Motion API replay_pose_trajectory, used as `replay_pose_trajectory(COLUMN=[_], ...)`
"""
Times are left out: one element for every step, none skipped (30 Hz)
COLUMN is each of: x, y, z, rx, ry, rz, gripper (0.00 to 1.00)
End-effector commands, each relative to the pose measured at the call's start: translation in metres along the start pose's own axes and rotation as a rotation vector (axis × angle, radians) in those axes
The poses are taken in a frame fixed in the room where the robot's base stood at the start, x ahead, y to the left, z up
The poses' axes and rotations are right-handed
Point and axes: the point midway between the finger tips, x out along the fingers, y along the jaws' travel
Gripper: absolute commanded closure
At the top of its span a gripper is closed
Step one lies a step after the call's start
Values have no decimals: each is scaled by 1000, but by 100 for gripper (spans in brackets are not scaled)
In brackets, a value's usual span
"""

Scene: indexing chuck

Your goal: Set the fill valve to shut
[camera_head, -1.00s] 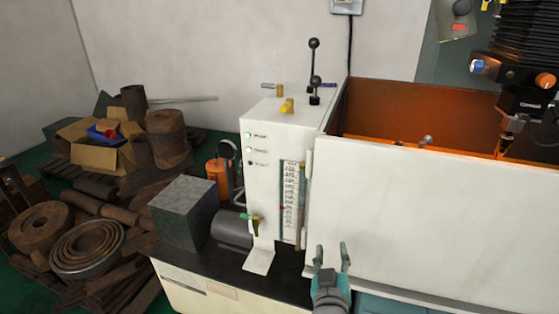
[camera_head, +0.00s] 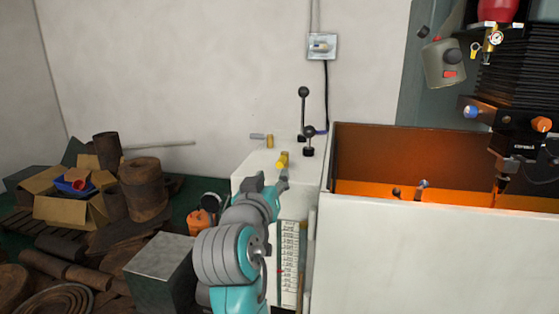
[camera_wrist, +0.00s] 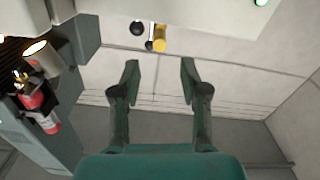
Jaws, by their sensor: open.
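The white cabinet (camera_head: 262,168) has small valves on its top. The front one is a short yellow fitting (camera_head: 283,160). Behind it is a brass fitting (camera_head: 269,141) with a grey handle (camera_head: 257,136) pointing left. I cannot tell from the pictures which is the fill valve. My gripper (camera_head: 271,181) is open and empty at the cabinet's upper front, just below and in front of the yellow fitting. In the wrist view my gripper (camera_wrist: 160,76) has its fingers apart, and a yellow fitting (camera_wrist: 159,38) shows beyond the gap, not between the fingers.
Two black-knobbed levers (camera_head: 304,94) stand behind the yellow fitting. The orange-lined tank (camera_head: 375,150) is close on the right. A grey metal block (camera_head: 160,270) stands at lower left, near my arm. Rusty scrap (camera_head: 150,190) is piled further left. The space above the cabinet is free.

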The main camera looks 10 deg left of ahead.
Motion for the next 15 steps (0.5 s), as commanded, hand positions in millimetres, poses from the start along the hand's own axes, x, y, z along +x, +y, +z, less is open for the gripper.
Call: replay_pose_trajectory(x=[5, 9, 14, 19, 24, 31, 36, 42, 50, 55, 60, 67, 72, 76, 82], y=[1, 1, 1, 2, 2, 1, 1, 2, 2, 2, 1, 1, 1, 2, 1], z=[0, 0, 0, 1, 1, 0, 0, 0, 1, 1, 1, 0, 0, 0, 1], rx=[-1, -1, -1, -2, -2, -2, -3, -2, -2, -2, -2, -1, -2, -2, -2], ry=[-1, -1, -1, -2, -2, -1, -1, -1, -2, -1, -2, -1, -1, 0, -2], rz=[2, 2, 3, 3, 3, 2, 2, 3, 2, 2, 2, 2, 2, 2, 2], gripper=[55, 55, 55, 55, 55, 55, 55, 55, 55, 55, 55, 55, 55, 55, 55])
